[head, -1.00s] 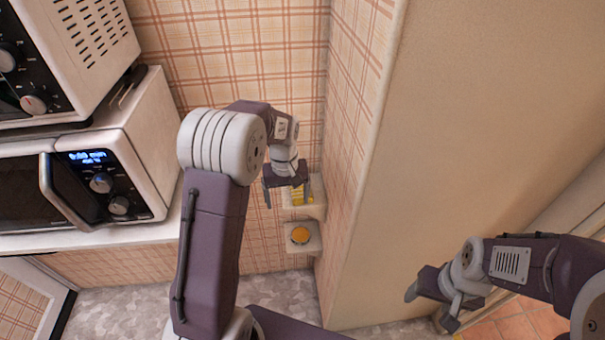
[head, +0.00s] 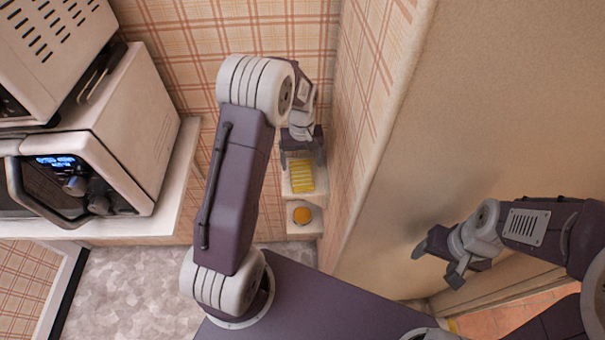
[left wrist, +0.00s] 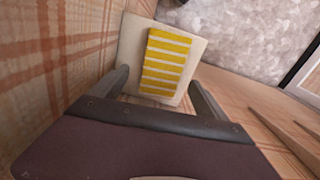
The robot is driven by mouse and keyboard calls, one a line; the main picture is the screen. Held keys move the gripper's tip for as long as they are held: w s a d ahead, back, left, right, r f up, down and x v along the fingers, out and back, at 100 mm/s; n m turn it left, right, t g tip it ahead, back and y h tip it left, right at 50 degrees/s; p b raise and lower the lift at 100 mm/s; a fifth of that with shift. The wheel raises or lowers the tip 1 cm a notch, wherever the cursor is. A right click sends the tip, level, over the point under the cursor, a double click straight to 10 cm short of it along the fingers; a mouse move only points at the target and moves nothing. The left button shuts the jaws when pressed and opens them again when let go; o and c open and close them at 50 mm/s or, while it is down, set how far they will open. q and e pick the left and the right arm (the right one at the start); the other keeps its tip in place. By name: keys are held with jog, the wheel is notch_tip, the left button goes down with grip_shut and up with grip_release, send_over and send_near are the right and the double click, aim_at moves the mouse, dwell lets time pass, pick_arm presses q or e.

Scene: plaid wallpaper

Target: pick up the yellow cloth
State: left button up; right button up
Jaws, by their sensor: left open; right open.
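The yellow cloth (head: 302,176) has pale stripes and lies flat on a small cream corner shelf (head: 291,188). In the left wrist view the cloth (left wrist: 166,63) lies beyond my fingers, on the same shelf (left wrist: 132,50). My left gripper (head: 302,165) is open and empty, at the wall side of the cloth in the head view. In the left wrist view its fingers (left wrist: 158,90) stand apart on either side of the cloth's near end. I cannot tell whether they touch the shelf. My right gripper (head: 437,262) is open and empty, far to the right.
A lower corner shelf (head: 297,229) holds a round orange thing (head: 302,215). Plaid walls (head: 350,120) meet close beside the shelves. A microwave (head: 110,150) stands on a white counter (head: 172,205) at left, with another appliance (head: 55,45) above. A beige panel (head: 450,120) fills the right.

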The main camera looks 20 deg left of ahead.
aim_at(302, 173)
pick_arm(q)
jog(key=f, duration=0.2)
jog(key=s+f, duration=0.1)
jog(key=f, duration=0.1)
jog(key=shift+d, duration=0.2)
jog(key=shift+w+f, duration=0.15)
jog(key=shift+f, duration=0.05)
jog(key=shift+r, duration=0.1)
jog(key=c, duration=1.4)
notch_tip(302, 173, up, 10)
jog(key=shift+p, duration=0.3)
jog(key=shift+c, duration=0.2)
